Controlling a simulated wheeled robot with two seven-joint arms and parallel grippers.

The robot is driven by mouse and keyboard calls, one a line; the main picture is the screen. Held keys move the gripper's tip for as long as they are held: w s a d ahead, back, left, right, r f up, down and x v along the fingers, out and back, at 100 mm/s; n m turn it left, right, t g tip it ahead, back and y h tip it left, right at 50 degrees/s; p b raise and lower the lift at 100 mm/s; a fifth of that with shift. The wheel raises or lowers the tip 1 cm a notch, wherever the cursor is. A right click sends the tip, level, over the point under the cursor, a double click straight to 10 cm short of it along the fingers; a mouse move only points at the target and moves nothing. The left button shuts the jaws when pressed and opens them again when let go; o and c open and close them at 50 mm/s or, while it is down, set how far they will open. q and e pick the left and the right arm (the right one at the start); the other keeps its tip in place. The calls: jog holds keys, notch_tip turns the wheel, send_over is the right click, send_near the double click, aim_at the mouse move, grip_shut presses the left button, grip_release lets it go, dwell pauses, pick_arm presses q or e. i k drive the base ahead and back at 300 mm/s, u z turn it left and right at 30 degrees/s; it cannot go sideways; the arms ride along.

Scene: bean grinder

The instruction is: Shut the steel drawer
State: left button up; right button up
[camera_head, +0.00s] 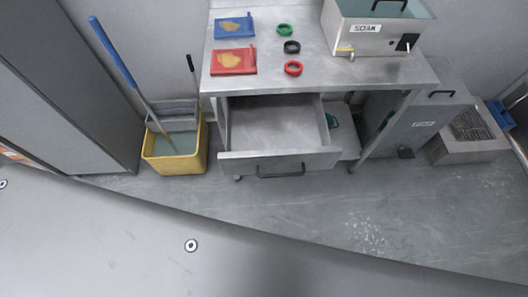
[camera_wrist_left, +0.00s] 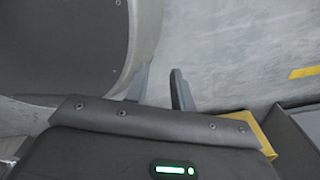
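The steel drawer (camera_head: 270,157) is pulled out from under the steel table (camera_head: 350,75) in the head view. Its tray looks empty. A dark bar handle (camera_head: 281,171) is on its front panel. My left gripper (camera_wrist_left: 160,76) shows in the left wrist view, its two fingers apart with only floor between them. It is away from the drawer, which is not in that view. Neither gripper shows in the head view.
A yellow mop bucket (camera_head: 174,158) with a blue-handled mop (camera_head: 112,52) stands left of the drawer. A steel SOAK tank (camera_head: 378,30) and blue and red trays (camera_head: 234,62) are on the table. The floor in front (camera_head: 300,205) is clear.

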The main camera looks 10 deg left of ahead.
aim_at(289, 132)
jog(key=u, duration=0.5)
jog(key=k, duration=0.85)
jog(key=z, duration=0.4)
jog(key=i, duration=0.5)
